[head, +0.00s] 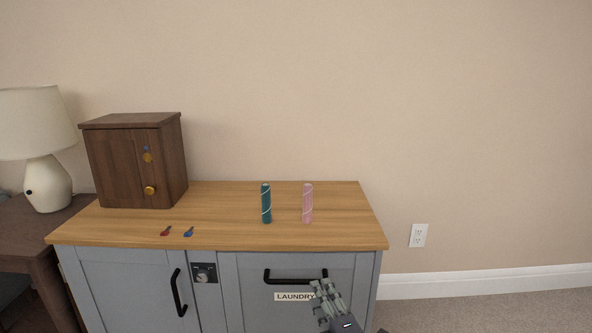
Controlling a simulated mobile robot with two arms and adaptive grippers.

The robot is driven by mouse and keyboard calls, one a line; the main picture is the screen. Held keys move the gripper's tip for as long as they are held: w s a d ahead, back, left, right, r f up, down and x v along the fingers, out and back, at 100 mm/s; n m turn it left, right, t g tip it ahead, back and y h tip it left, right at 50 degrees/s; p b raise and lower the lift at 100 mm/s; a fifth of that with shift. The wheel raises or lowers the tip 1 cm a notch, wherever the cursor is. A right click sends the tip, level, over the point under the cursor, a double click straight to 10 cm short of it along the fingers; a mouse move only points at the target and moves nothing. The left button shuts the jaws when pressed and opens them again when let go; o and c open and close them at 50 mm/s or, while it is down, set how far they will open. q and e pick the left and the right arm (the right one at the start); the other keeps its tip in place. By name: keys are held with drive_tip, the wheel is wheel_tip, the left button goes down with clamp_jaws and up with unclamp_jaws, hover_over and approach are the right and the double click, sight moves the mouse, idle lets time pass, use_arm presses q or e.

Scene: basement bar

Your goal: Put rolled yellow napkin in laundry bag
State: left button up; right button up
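No yellow rolled napkin shows in the head view. The laundry bag itself is not visible. A grey front panel (250,310) carries a LAUNDRY label (293,297) and a black bar handle (270,276), and it looks shut. My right gripper (322,286) is in front of this panel, by the right end of the handle and label. I cannot tell whether it touches the handle, or whether its fingers are open. My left gripper is not in view.
A wooden box (112,165) with a gold knob stands at the top's back left. Red (165,231) and blue (188,231) keys lie near the front edge. A lock (204,273) sits between the fronts. A lamp (42,170) stands left. The cabinet top's right side is clear.

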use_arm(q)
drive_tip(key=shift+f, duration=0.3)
use_arm(e)
drive_tip(key=shift+x, duration=2)
